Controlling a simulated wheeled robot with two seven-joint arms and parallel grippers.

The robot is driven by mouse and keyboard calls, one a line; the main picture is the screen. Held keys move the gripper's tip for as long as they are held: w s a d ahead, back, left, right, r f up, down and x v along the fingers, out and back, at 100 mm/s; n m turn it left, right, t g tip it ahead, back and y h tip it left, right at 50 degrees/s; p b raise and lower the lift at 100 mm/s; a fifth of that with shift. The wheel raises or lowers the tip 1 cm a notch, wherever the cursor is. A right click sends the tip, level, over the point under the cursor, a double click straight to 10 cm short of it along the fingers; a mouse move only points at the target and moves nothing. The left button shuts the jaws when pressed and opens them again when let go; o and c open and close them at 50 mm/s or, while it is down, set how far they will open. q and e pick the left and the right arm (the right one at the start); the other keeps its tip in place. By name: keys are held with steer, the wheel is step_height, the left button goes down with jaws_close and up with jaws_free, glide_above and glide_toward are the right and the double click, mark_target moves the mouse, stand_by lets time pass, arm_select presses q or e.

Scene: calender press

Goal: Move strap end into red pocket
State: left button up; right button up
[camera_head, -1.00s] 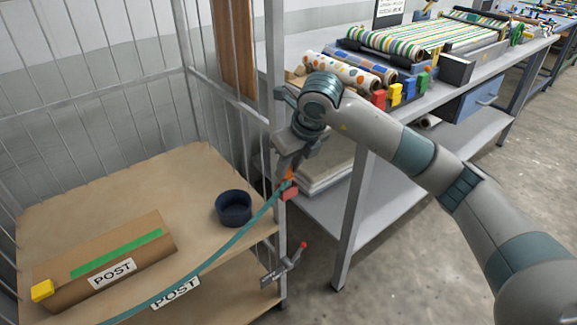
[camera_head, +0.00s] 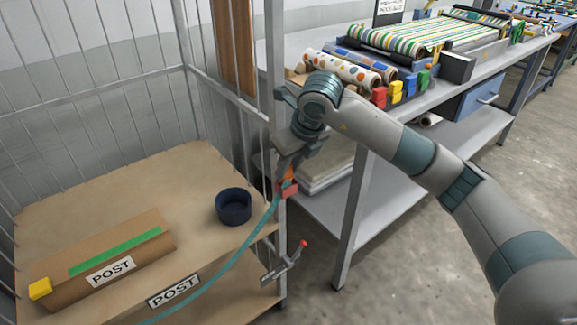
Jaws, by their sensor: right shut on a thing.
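The teal strap (camera_head: 262,228) runs in a sagging curve from the bottom edge of the view up to the cart's front right post. My right gripper (camera_head: 288,174) points down at that post and is shut on the strap's end, where a small orange part shows between the fingers. The red pocket (camera_head: 290,190) is on the post, right at the fingertips. The gripper and strap partly cover it, so I cannot tell whether the end is inside or just above it. My left gripper is not in view.
A lever with a red knob (camera_head: 285,262) sticks out below the pocket. A workbench (camera_head: 440,95) with printed rolls and coloured blocks stands behind my right arm.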

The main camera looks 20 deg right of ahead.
steer(key=shift+f, duration=0.35)
steer(key=o, duration=1)
steer(key=v, duration=1.7)
steer(key=shift+r+b, duration=0.25)
steer(key=shift+b, duration=0.05)
steer(key=shift+a, duration=0.1)
